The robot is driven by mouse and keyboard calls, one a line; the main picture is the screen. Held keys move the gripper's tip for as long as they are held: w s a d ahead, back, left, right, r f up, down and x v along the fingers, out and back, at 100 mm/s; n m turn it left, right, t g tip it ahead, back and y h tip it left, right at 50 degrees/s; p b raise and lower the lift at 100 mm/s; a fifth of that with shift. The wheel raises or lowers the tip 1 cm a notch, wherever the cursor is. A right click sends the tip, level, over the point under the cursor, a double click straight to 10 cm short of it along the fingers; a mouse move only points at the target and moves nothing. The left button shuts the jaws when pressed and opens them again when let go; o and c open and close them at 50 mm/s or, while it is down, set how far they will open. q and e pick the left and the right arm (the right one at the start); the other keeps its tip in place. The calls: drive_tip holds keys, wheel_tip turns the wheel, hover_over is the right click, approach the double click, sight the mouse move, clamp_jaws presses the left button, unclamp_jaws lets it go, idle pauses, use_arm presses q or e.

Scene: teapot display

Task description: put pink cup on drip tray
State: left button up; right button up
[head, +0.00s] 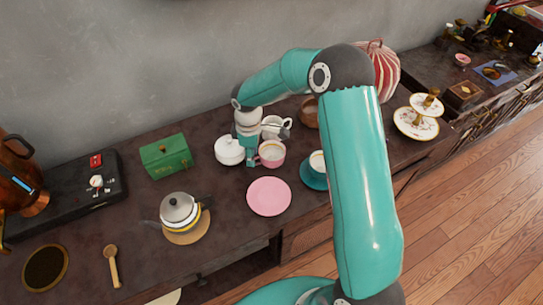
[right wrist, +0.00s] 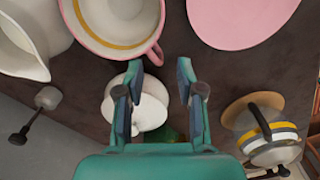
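The pink cup (head: 271,153) stands upright on the dark counter, behind the pink saucer (head: 269,196). A round dark plate with a brass rim (head: 65,268), which looks like the drip tray, lies at the front left. My right gripper (head: 251,158) points down beside the cup's left side. In the right wrist view, the right gripper (right wrist: 161,85) is open with nothing between its fingertips. The cup (right wrist: 112,42) is at the top there, its handle near the fingers; I cannot tell whether they touch. My left gripper is not in view.
A white lidded pot (head: 229,152) and a white jug (head: 275,127) stand close to the gripper. A teal cup and saucer (head: 313,180) are to the right. A grey-lidded teapot (head: 179,210), green box (head: 166,157) and wooden spoon (head: 112,265) are to the left.

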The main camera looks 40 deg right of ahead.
sight(268, 158)
wheel_tip(268, 158, down, 5)
drive_tip(key=shift+r, duration=0.1)
clamp_jaws()
idle(0.4)
